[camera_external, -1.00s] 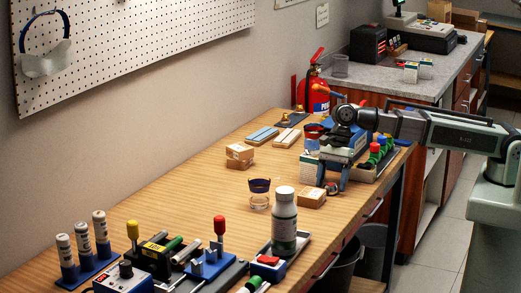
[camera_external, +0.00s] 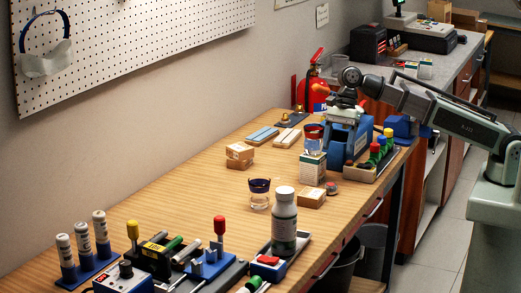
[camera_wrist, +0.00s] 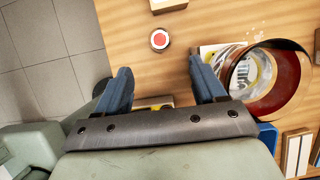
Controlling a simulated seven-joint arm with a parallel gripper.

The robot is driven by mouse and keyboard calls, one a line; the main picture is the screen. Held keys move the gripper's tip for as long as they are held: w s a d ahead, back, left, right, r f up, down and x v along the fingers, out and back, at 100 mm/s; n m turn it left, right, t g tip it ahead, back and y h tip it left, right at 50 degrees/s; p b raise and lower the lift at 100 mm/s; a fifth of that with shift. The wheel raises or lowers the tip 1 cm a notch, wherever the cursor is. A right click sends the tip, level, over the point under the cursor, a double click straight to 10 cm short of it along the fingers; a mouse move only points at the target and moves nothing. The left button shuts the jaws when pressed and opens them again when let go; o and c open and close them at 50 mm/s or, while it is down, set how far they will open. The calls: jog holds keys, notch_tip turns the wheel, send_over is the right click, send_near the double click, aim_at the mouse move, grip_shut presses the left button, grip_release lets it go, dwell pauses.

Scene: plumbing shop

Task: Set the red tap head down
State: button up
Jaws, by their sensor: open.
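The red tap head (camera_wrist: 159,40) is a small round piece with a red centre and a pale ring, lying on the wooden table in the wrist view. In the external view it is a small dark and reddish disc (camera_external: 332,188) beside a small cardboard box. My gripper (camera_wrist: 160,72) is open and empty, its two blue fingers wide apart. The tap head shows beyond the fingertips, between their lines, and apart from them. In the external view my gripper is raised above the table, with its fingers hard to tell from the blue things behind.
The cardboard box (camera_external: 312,198) sits close to the tap head. A red-banded glass (camera_external: 313,135) stands on a white-green carton (camera_external: 312,167), close beside a finger in the wrist view. A rack with green and red caps (camera_external: 376,160) is to the right.

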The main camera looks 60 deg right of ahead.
jog(key=shift+o, duration=0.4)
jog(key=shift+d+r, duration=0.1)
jog(key=shift+r, duration=0.2)
